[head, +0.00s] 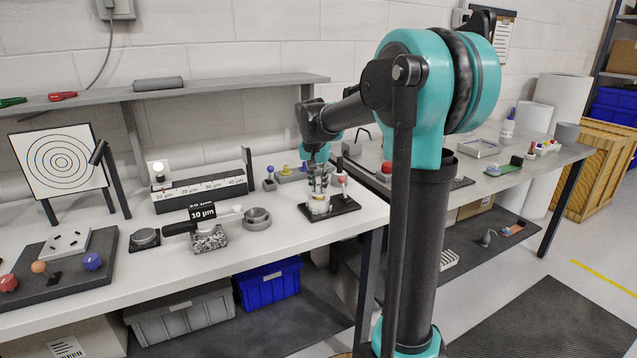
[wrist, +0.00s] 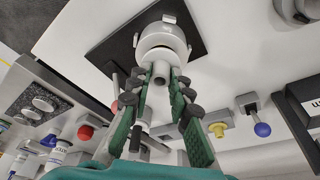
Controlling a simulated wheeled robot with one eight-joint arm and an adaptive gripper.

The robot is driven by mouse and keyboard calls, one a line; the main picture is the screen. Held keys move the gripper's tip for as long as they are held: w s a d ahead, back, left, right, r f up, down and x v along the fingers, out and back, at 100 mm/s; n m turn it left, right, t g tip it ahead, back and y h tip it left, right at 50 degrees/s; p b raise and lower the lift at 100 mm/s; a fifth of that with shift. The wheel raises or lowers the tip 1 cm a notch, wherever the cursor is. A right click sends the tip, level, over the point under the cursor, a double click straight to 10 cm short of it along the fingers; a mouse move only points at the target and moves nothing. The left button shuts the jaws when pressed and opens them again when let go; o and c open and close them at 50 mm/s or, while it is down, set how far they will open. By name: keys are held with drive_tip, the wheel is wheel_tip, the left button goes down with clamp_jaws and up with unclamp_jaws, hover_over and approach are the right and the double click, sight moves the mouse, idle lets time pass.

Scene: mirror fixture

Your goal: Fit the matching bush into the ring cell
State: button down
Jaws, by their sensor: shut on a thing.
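My gripper (head: 318,184) reaches down over the right part of the near bench. In the wrist view its two dark green fingers (wrist: 160,80) are shut on a small grey bush (wrist: 160,72), which looks like a short tube. The white ring cell (wrist: 165,42) stands on a black base plate (wrist: 120,52), right beyond the fingertips. In the head view the ring cell (head: 319,205) sits directly under the gripper on the plate (head: 345,204). I cannot tell whether the bush touches the cell or is inside its opening.
A rack labelled 10 to 40 µm (head: 200,190) stands left of the cell. In front of it are a 10 µm tag (head: 202,212) and a round grey part (head: 257,218). A blue-knobbed post (head: 269,180) and a red-knobbed post (head: 341,178) stand close to the gripper.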

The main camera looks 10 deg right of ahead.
drive_tip(key=shift+f, duration=0.7)
drive_tip(key=c, duration=1.3)
unclamp_jaws()
drive_tip(key=shift+r, duration=0.1)
drive_tip(key=v, duration=1.1)
drive_tip(key=s+d+f+n, duration=0.1)
drive_tip(key=s+f, duration=0.8)
drive_tip(key=s+d+f+n+t+y, duration=0.1)
drive_tip(key=s+d+f+n, duration=0.1)
drive_tip(key=s+f, duration=0.7)
drive_tip(key=s+d+f+n, duration=0.2)
drive_tip(key=s+f, duration=0.7)
drive_tip(key=shift+s+d+f, duration=0.2)
drive_tip(key=shift+d, duration=0.05)
